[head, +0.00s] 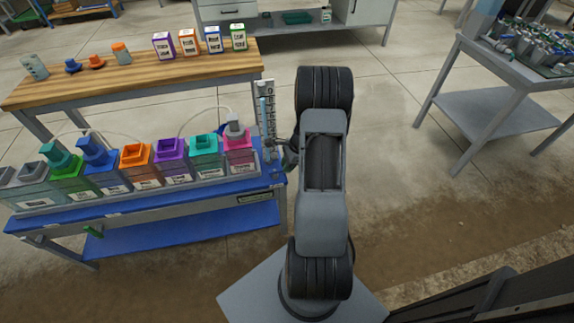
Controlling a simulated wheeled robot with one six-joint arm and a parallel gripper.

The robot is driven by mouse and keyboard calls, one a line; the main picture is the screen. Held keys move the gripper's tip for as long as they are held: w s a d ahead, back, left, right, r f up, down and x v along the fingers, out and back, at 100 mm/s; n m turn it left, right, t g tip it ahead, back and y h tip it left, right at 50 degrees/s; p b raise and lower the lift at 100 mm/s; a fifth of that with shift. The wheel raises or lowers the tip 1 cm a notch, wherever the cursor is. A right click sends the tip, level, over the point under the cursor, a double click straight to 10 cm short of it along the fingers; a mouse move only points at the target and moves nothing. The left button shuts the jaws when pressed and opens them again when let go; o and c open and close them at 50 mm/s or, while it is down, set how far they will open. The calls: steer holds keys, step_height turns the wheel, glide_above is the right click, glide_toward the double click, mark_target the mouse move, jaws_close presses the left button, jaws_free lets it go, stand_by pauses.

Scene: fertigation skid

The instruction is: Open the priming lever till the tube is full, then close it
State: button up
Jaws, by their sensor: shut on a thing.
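The clear sight tube (264,118) stands upright against a white scale board with dark marks at the right end of the blue bench. Pale blue shows along much of the tube, but its exact level is too small to read. My gripper (283,146) is at the lower right of the tube, mostly hidden by my arm. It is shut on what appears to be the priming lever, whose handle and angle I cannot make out.
The blue bench (180,238) holds a row of clear tanks with coloured caps, the pink-capped one (238,156) nearest the tube. A wooden bench (130,75) with small boxes stands behind. A grey table (490,110) is at right, with open floor between.

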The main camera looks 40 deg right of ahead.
jaws_close()
steer(key=shift+w+n, duration=0.1)
steer(key=shift+n, duration=0.2)
steer(key=shift+w+d+n+g+p, duration=0.1)
steer(key=shift+w+n+g+p, duration=0.35)
steer(key=shift+n, duration=0.8)
steer(key=shift+w+d+n+g+p, duration=0.15)
steer(key=shift+w+n+g, duration=0.5)
steer(key=shift+n, duration=0.6)
steer(key=shift+y, duration=0.3)
steer(key=o, duration=0.7)
jaws_free()
steer(key=shift+c, duration=0.2)
